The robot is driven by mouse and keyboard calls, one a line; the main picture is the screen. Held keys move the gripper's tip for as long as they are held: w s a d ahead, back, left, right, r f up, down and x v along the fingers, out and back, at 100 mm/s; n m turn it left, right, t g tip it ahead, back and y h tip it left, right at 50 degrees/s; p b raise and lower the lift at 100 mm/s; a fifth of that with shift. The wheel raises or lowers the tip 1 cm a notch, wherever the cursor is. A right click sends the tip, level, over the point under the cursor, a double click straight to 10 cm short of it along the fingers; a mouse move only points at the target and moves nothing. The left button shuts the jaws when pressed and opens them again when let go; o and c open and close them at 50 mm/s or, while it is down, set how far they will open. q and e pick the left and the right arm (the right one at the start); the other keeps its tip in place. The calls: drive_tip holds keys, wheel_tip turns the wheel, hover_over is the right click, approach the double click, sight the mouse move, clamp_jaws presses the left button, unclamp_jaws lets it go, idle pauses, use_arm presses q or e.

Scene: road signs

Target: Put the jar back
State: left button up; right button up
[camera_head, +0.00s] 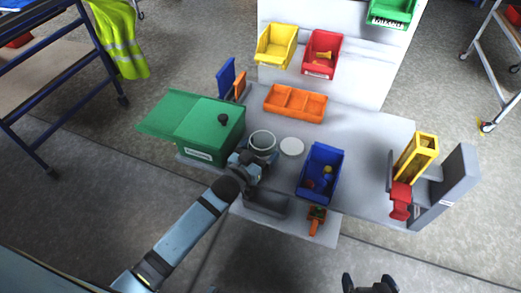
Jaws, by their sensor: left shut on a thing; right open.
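The jar (262,140) is round, with a pale rim and an open top. It is at the left part of the grey table (370,135), just right of the green box. My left gripper (258,156) is at the jar's near side and shut on it; the fingertips are partly hidden. I cannot tell whether the jar's base touches the table. A round white disc (291,147), perhaps its lid, lies just right of the jar. My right gripper (369,285) is open and empty at the bottom edge, away from the table.
A green box (211,130) with a dark knob stands left. A blue bin (320,173) with small parts stands right of the disc. An orange divided tray (295,102) lies behind. A grey tray (267,205) is in front. The table is clear between blue bin and yellow rack (416,157).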

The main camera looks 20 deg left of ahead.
use_arm(q)
drive_tip(key=shift+f, duration=0.15)
drive_tip(key=o, duration=0.7)
drive_tip(key=shift+o, duration=0.2)
drive_tip(key=shift+r, duration=0.2)
drive_tip(key=v, duration=1.1)
drive_tip(key=s+d+f+n+g+y, duration=0.1)
drive_tip(key=s+f+g, duration=0.5)
drive_tip(key=s+f, duration=0.3)
drive_tip(key=s, duration=0.4)
drive_tip(key=shift+s+f+g+y, duration=0.3)
drive_tip(key=shift+g+y, duration=0.1)
wheel_tip(320, 180, up, 13)
drive_tip(key=p, duration=1.5)
drive_tip(key=shift+s+a+f+m, duration=0.15)
drive_tip(key=shift+s+a+m, duration=0.2)
drive_tip(key=shift+a, duration=0.1)
use_arm(e)
wheel_tip(320, 180, up, 13)
drive_tip(key=shift+s+d+f+n, duration=0.15)
drive_tip(key=shift+s+d+n, duration=0.15)
drive_tip(key=shift+s+d, duration=0.15)
